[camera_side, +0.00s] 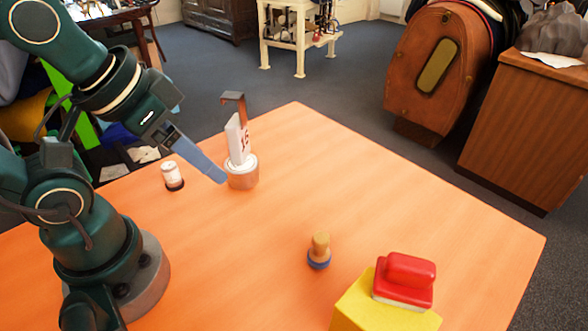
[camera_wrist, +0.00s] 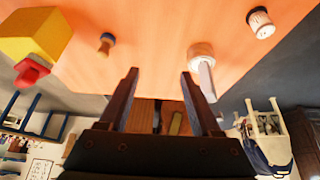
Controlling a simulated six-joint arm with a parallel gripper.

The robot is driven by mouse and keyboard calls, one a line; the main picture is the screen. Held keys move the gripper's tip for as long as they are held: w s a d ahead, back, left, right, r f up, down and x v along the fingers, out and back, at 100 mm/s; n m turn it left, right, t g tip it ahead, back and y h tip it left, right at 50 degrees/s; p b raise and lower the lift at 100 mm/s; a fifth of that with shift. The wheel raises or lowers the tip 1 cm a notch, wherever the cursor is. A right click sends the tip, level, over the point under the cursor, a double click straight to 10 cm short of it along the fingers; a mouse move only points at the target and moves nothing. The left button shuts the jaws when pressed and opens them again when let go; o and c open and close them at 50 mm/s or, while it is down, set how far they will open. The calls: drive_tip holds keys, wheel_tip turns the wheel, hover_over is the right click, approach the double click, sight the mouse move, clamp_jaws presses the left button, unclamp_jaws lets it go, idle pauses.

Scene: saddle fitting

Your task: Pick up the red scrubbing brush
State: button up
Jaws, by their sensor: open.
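The red scrubbing brush (camera_side: 405,279) has a red handle and a pale underside. It rests on top of a yellow block (camera_side: 378,309) at the front right of the table in the side view. In the wrist view the brush (camera_wrist: 30,72) hangs at the left edge beside the yellow block (camera_wrist: 38,32), as that picture is upside down. My gripper (camera_side: 222,181) is at the left, in front of the white holder and well away from the brush. In the wrist view its two fingers (camera_wrist: 160,75) stand wide apart with nothing between them.
A white holder marked 15 (camera_side: 240,150) stands upright on a round base close to my gripper. A small white jar (camera_side: 172,176) stands left of it. A wooden stamp with a blue base (camera_side: 319,251) stands left of the yellow block. The orange table (camera_side: 420,200) is otherwise clear.

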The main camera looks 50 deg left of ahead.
drive_tip(key=w+a+r+t+y, duration=0.2)
drive_tip(key=w+r+t, duration=0.2)
drive_tip(key=w+r, duration=0.3)
drive_tip(key=w+d+r+m+t+h, duration=0.1)
drive_tip(key=w+d+m+t+h, duration=0.25)
drive_tip(key=w+d, duration=0.35)
drive_tip(key=m+g+h, duration=0.7)
drive_tip(key=m+h, duration=0.2)
drive_tip(key=h, duration=0.1)
hover_over(387, 259)
drive_tip(key=s+a, duration=0.1)
drive_tip(key=a, duration=0.1)
wheel_tip(387, 259, down, 5)
wheel_tip(387, 259, down, 6)
drive_tip(key=shift+w+r, duration=0.1)
drive_tip(key=shift+r, duration=0.05)
drive_tip(key=shift+x, duration=2.55)
drive_tip(key=shift+r+t, duration=0.1)
drive_tip(key=shift+t, duration=0.15)
